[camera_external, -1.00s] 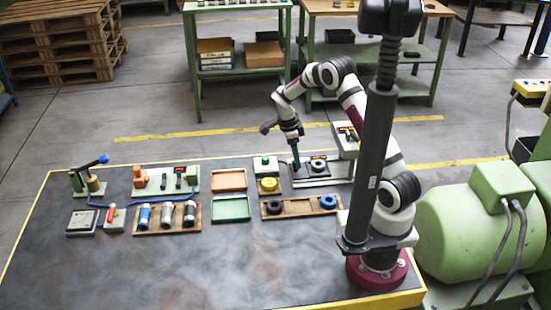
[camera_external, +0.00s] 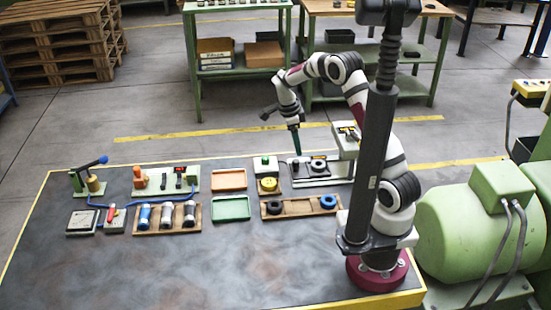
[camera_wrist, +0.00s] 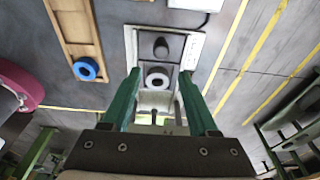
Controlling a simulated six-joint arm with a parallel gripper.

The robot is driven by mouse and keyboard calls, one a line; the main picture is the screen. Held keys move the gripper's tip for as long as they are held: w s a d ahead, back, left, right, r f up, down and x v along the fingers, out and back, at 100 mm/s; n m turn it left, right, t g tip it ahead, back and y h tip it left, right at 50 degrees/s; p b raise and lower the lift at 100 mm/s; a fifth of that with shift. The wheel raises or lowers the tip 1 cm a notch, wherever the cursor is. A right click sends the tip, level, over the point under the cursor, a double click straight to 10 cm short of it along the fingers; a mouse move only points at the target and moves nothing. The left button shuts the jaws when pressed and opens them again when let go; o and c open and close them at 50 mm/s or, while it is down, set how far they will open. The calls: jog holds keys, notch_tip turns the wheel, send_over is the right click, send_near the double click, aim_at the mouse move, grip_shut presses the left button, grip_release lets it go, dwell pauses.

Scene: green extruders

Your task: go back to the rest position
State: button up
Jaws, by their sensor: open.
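My gripper (camera_external: 297,151) is at the lower end of my arm, above the far right part of the dark table. In the wrist view its two green fingers (camera_wrist: 160,98) are spread apart with nothing between them. Below it is a white-framed fixture (camera_external: 333,171), also in the wrist view (camera_wrist: 193,52). The fixture bears a light ring-shaped part (camera_external: 318,165) on a dark block, which shows between the fingers in the wrist view (camera_wrist: 157,80). A dark rounded part (camera_wrist: 161,47) sits beside it. The gripper is apart from them.
An orange tray (camera_external: 229,179), a green tray (camera_external: 231,208) and a yellow round part (camera_external: 269,184) stand left of the fixture. A green machine (camera_external: 470,235) stands right of the table. The table's front is clear.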

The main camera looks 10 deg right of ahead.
jog(key=s+d+r+n+y, duration=0.2)
jog(key=s+d+r+n, duration=0.3)
jog(key=s+d+r, duration=0.45)
jog(key=s+d+r+n+y, duration=0.1)
jog(key=s+n, duration=0.6)
jog(key=s, duration=1.1)
jog(key=shift+s+d+r+y, duration=0.15)
jog(key=shift+s+d+y, duration=0.3)
jog(key=shift+d, duration=0.45)
